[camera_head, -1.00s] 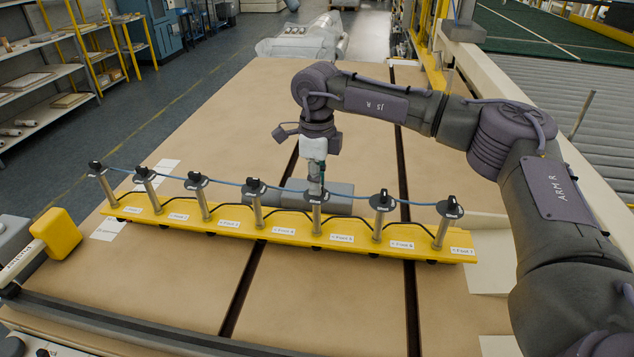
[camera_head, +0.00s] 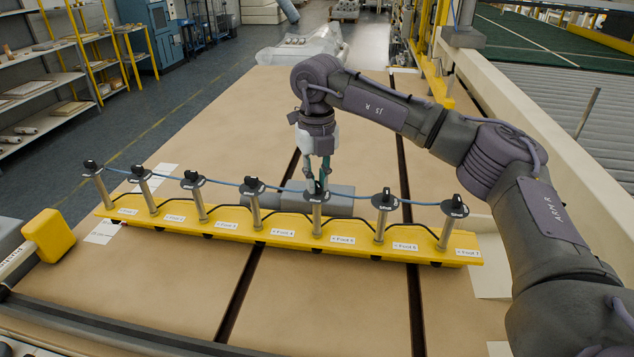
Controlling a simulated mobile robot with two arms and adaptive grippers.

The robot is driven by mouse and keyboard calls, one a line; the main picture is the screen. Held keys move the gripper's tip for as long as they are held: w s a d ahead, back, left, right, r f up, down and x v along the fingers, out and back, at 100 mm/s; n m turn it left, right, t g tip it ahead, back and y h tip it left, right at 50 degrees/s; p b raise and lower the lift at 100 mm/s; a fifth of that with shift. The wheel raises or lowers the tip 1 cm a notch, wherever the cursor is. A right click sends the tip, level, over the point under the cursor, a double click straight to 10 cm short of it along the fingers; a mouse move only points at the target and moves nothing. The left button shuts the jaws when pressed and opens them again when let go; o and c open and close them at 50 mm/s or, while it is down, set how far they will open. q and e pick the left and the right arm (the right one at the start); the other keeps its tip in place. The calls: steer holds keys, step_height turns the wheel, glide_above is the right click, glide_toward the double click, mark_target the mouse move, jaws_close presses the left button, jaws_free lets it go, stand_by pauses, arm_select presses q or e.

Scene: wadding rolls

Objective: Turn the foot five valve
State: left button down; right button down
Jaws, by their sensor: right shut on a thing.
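A yellow bar (camera_head: 218,234) lies across the table and carries a row of upright grey posts with black valve knobs on top. White labels run along its front. The foot five valve (camera_head: 316,198) is the fifth post from the left, beside the "Foot 5" label. My right gripper (camera_head: 317,184) points straight down over it, shut on its black knob. The fingers partly hide the knob, so its exact angle is hard to tell. My left gripper is not in view.
Neighbouring valves, foot four (camera_head: 254,190) and foot six (camera_head: 384,202), stand close on either side. A blue hose (camera_head: 222,181) links the tops. A yellow block (camera_head: 50,236) is at the left.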

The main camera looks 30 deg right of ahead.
mark_target(317, 183)
steer(key=m+b, duration=0.1)
steer(key=m, duration=0.4)
steer(key=shift+w+r+m, duration=0.1)
steer(key=shift+r+m, duration=0.05)
steer(key=shift+m, duration=0.25)
stand_by(0.4)
steer(key=c, duration=1.1)
jaws_free()
steer(key=shift+c, duration=0.2)
step_height(317, 183, up, 12)
